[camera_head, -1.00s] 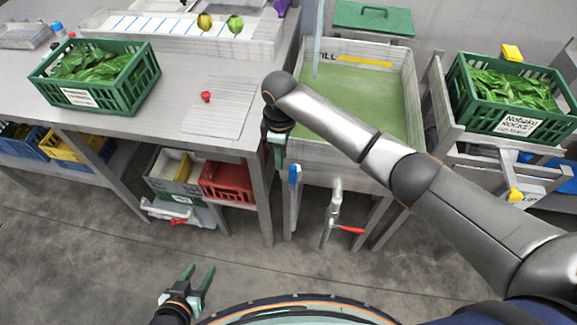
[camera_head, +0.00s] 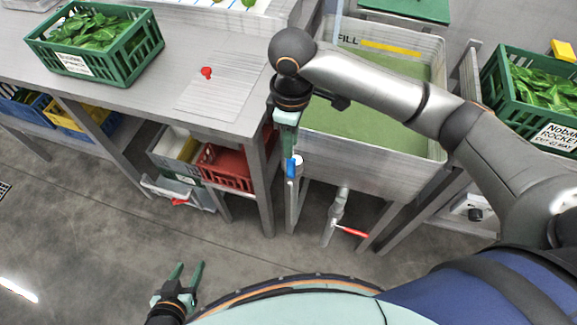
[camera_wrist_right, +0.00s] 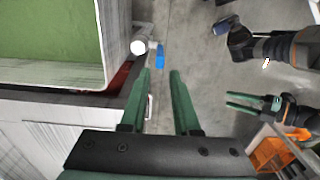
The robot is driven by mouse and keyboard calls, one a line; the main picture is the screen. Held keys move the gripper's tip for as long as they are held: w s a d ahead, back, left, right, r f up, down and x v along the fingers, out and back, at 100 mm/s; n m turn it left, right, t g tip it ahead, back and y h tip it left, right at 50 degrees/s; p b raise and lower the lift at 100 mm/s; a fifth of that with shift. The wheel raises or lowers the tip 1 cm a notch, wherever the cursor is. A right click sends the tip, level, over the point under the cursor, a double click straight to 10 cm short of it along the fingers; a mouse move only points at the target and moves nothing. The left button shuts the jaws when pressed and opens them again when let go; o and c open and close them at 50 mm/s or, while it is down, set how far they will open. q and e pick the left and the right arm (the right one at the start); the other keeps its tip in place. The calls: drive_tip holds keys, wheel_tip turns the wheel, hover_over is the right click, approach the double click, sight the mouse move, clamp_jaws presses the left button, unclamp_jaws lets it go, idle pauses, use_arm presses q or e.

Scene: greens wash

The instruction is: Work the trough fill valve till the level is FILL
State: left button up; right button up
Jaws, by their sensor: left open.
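The trough (camera_head: 437,100) holds green water (camera_head: 375,115). A yellow line beside the word FILL (camera_head: 400,48) shows on its far inner wall, with the water surface a little below it. A valve with a blue handle (camera_head: 293,168) stands on a pipe at the trough's front left; the handle also shows in the right wrist view (camera_wrist_right: 160,56). My right gripper (camera_wrist_right: 161,72) is open, pointing at the blue handle, which lies just beyond its fingertips; contact is not visible. My left gripper (camera_head: 188,268) is open and empty above the floor at lower left.
A red-handled valve (camera_head: 351,231) is under the trough. The bench (camera_head: 130,100) at left carries a green crate of leaves (camera_head: 150,60) and a red knob-like item (camera_head: 206,72). Another green crate (camera_head: 497,100) stands right. Floor in front is clear.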

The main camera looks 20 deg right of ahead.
sight(290, 169)
wheel_tip(290, 169, down, 11)
drive_tip(key=shift+f+b, duration=0.1)
drive_tip(key=shift+b, duration=0.45)
drive_tip(key=shift+c, duration=0.2)
clamp_jaws()
idle(1.0)
